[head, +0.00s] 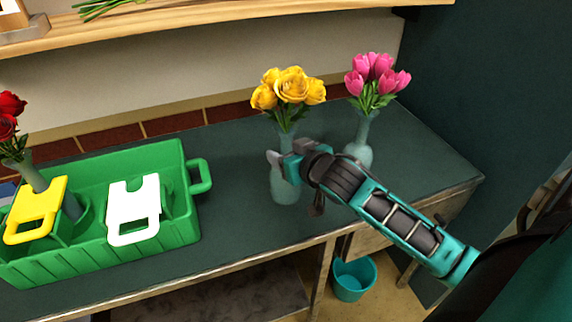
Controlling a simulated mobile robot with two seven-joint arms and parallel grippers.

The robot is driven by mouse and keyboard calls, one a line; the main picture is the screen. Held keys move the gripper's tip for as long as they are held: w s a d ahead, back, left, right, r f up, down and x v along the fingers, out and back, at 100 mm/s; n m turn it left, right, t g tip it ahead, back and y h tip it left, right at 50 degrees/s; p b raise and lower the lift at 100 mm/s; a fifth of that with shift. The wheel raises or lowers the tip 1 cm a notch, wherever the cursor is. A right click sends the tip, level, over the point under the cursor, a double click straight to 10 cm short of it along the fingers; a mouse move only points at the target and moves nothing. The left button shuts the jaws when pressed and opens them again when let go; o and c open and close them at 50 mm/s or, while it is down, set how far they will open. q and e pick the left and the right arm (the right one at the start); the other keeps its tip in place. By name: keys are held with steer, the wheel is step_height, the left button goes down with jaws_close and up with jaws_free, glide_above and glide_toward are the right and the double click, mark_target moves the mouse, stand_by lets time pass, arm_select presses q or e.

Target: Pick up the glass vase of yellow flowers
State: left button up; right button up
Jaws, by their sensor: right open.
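The glass vase of yellow flowers (285,191) stands upright on the dark table, right of the green crate. Its yellow blooms (290,87) rise above the neck. My right gripper (279,163) is at the vase's upper body, coming in from the right, and is open. The gripper covers part of the vase. I cannot tell whether the fingers touch the glass or are around it. My left gripper is not in view.
A vase of pink flowers (362,139) stands close behind on the right. A teal bucket (353,284) sits below. Table (237,238) in front is clear.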

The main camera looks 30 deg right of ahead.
steer(key=shift+w+f, duration=0.15)
steer(key=shift+w, duration=0.3)
jaws_close()
stand_by(0.3)
stand_by(0.4)
